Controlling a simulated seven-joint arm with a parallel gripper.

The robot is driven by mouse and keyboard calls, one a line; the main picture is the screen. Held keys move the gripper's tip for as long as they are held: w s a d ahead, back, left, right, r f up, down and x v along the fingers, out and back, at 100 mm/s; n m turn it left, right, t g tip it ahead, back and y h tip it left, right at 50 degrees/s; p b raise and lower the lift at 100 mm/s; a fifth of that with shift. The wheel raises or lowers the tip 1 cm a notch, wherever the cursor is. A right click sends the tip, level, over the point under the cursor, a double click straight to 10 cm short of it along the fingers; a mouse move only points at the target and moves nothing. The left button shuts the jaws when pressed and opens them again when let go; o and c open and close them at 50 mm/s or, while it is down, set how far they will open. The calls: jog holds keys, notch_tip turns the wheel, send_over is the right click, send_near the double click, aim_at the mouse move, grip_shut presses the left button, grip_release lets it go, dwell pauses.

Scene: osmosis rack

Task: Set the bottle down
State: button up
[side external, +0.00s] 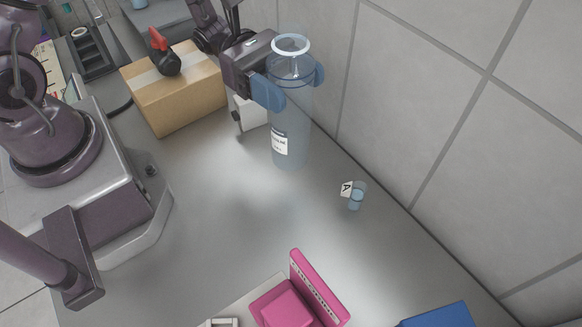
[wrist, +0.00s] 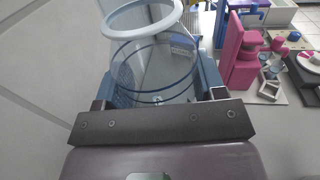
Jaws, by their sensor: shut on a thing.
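The bottle (side external: 291,125) is tall, clear and bluish, with a white rim and a white label low on its side. My gripper (side external: 290,85) is shut on it near the top, with blue fingers on either side. The bottle looks upright. Whether its base touches the grey table (side external: 222,225) is unclear. In the wrist view the bottle's open mouth (wrist: 143,42) and clear wall fill the space between the fingers (wrist: 155,88).
A small clear cup (side external: 356,199) with an "A" tag stands right of the bottle, near the tiled wall (side external: 430,110). A cardboard box (side external: 178,95) with a red-and-black object on top stands at left. A pink rack (side external: 290,302) is in front. The middle table is clear.

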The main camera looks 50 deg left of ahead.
jog(key=shift+n+t, duration=0.3)
jog(key=shift+t, duration=0.3)
jog(key=shift+w+a+f, duration=0.35)
jog(key=shift+f, duration=1.05)
jog(key=shift+w+a+f, duration=0.35)
jog(key=shift+f, duration=1.05)
jog(key=shift+w+a+f, duration=0.35)
jog(key=shift+f, duration=1.05)
jog(key=o, duration=1.1)
jog(key=shift+f, duration=0.1)
